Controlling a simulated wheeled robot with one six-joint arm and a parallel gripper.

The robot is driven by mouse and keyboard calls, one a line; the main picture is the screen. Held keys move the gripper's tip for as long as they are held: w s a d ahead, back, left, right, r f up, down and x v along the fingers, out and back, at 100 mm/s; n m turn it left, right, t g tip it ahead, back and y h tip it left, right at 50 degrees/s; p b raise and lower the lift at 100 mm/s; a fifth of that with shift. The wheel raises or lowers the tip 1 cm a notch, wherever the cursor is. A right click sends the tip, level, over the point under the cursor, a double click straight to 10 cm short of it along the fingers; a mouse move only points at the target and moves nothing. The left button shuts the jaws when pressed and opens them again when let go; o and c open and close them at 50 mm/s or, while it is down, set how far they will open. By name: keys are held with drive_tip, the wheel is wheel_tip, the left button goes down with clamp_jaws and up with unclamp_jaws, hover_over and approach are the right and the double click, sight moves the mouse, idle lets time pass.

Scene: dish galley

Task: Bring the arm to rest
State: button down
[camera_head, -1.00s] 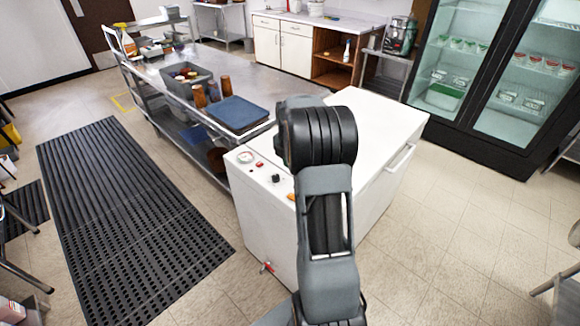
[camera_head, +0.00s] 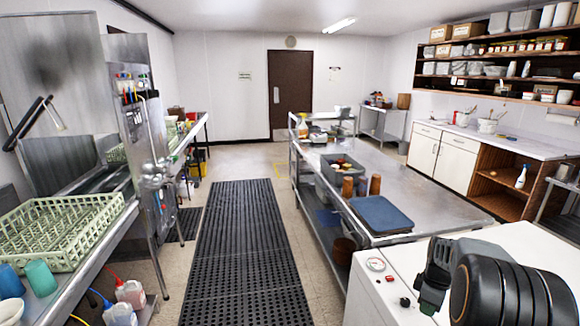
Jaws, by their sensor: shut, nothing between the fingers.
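My arm shows only in part, at the bottom right of the head view. A black ribbed joint and a grey link stand in front of the white chest-like unit (camera_head: 400,262). The rest of my arm is cut off by the frame's lower and right edges. I cannot make out my gripper or its fingers in this view.
A steel table (camera_head: 430,190) with a blue tray (camera_head: 381,214), brown cups (camera_head: 348,187) and a grey tub (camera_head: 338,172) stands behind the white unit. A black floor mat (camera_head: 245,250) lies in the clear aisle. A green dish rack (camera_head: 60,228) sits at left.

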drive_tip(key=s+a+r+m+t, duration=0.2)
drive_tip(key=s+a+r+m, duration=0.3)
drive_tip(key=a, duration=0.5)
drive_tip(key=s+a+r+m+t, duration=0.2)
drive_tip(key=s+a+r+m, duration=0.3)
drive_tip(key=s+a, duration=0.5)
drive_tip(key=shift+s+a+r+t, duration=0.25)
drive_tip(key=shift+a+r+t, duration=0.2)
drive_tip(key=shift+r, duration=0.35)
